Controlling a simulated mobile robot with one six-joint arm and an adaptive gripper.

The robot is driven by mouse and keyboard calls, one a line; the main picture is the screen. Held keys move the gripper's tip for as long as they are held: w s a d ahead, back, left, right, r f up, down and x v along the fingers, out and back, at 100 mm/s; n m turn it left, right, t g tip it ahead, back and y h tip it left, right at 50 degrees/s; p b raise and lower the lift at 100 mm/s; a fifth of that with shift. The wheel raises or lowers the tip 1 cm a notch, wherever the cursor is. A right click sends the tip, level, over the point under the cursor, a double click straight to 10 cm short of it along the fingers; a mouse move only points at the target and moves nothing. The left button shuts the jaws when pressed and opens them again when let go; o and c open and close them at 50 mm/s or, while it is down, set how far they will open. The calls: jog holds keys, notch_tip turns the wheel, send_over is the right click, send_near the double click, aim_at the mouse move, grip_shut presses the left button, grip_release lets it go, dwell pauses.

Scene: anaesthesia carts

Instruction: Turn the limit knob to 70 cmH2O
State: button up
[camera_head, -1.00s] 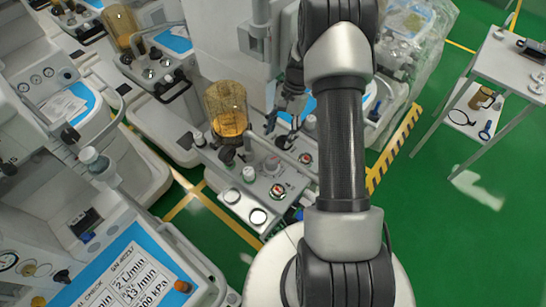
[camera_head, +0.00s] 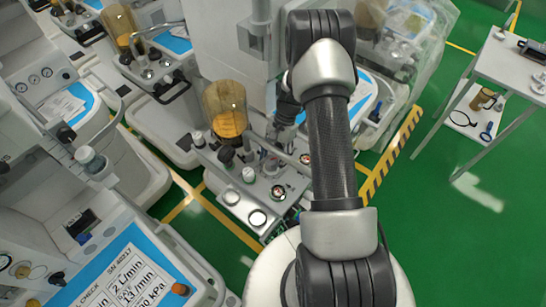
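The panel (camera_head: 238,190) of the nearest cart holds several small knobs and round dials beside an amber canister (camera_head: 226,112). A grey knob (camera_head: 271,165) stands on it, partly covered by my gripper and a metal tube. I cannot read any label or scale, so I cannot tell for sure which is the limit knob. My gripper (camera_head: 276,140) is low over the panel, pointing down, just behind the grey knob in the picture. Its fingertips are small and dark against the panel parts; I cannot tell whether they touch the knob or are open.
Another cart with a blue label (camera_head: 125,275) stands at lower left. A grey side table (camera_head: 510,62) stands at right. Green floor (camera_head: 450,210) is clear between, with a yellow-black strip (camera_head: 400,150).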

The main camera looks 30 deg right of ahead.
jog(key=c, duration=1)
jog(key=shift+o, duration=0.2)
jog(key=m+t, duration=0.1)
jog(key=m, duration=0.3)
jog(key=shift+s+m+t+y, duration=0.2)
jog(key=shift+m+t+y, duration=0.1)
jog(key=shift+m+t, duration=0.1)
jog(key=o, duration=1.1)
jog(key=v, duration=1.2)
jog(key=shift+r, duration=0.1)
